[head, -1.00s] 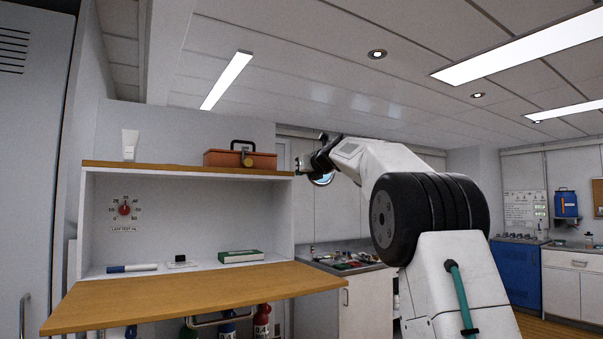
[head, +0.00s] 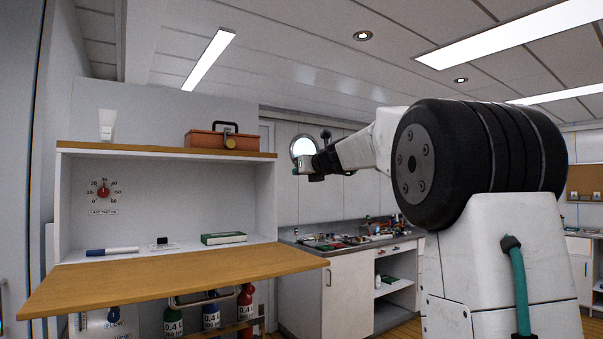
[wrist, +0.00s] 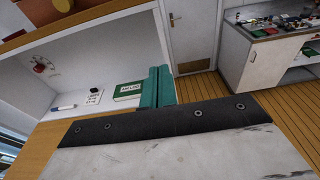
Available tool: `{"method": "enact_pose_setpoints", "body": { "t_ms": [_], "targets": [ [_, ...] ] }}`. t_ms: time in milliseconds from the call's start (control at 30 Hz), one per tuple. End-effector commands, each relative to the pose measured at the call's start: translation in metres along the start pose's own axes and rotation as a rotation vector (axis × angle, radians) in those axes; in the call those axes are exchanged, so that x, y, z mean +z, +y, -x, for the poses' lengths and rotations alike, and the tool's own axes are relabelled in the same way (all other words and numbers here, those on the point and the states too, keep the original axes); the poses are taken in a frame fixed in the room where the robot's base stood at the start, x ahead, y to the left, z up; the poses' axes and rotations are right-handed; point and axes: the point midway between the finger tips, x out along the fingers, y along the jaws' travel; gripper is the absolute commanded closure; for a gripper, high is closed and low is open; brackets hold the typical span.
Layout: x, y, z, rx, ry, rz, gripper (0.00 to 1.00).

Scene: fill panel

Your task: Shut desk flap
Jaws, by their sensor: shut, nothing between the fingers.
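The desk flap (head: 170,278) is a wooden board folded down level in front of the open cabinet (head: 266,203). In the wrist view the flap (wrist: 32,148) shows at the lower left, partly hidden by my gripper's body. My gripper (head: 299,172) is up beside the cabinet's right side in the head view, above flap height and apart from the flap. In the wrist view its teal fingers (wrist: 158,86) are together and hold nothing.
Inside the cabinet lie a blue marker (head: 112,251), a small black item (head: 162,241) and a green book (head: 223,238). A toolbox (head: 222,139) and a white tube (head: 106,125) stand on top. Gas bottles (head: 172,322) stand below. A cluttered counter (head: 330,247) is at the right.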

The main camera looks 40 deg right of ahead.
Motion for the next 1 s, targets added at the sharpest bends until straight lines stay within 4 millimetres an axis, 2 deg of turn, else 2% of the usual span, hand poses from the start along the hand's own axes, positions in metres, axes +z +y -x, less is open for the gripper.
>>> {"method": "enact_pose_setpoints", "body": {
  "t_ms": [100,333,367,467,567,600,700,800,900,1000],
  "targets": [
    [-0.003,0.0,0.007,0.0,0.0,0.001,1.0],
    [-0.005,0.004,0.009,0.006,0.004,0.014,1.0],
    [-0.006,0.008,0.01,0.013,0.011,0.031,1.0],
    [-0.019,0.037,0.019,0.064,0.052,0.16,1.0],
    [-0.046,0.087,0.041,0.169,0.122,0.404,1.0],
    [-0.062,0.11,0.053,0.226,0.152,0.526,1.0],
    [-0.107,0.163,0.09,0.386,0.215,0.841,1.0],
    [-0.155,0.206,0.133,0.566,0.253,1.149,1.0],
    [-0.206,0.238,0.181,0.764,0.265,1.448,1.0],
    [-0.259,0.259,0.234,0.986,0.25,1.735,1.0]
  ]
}}
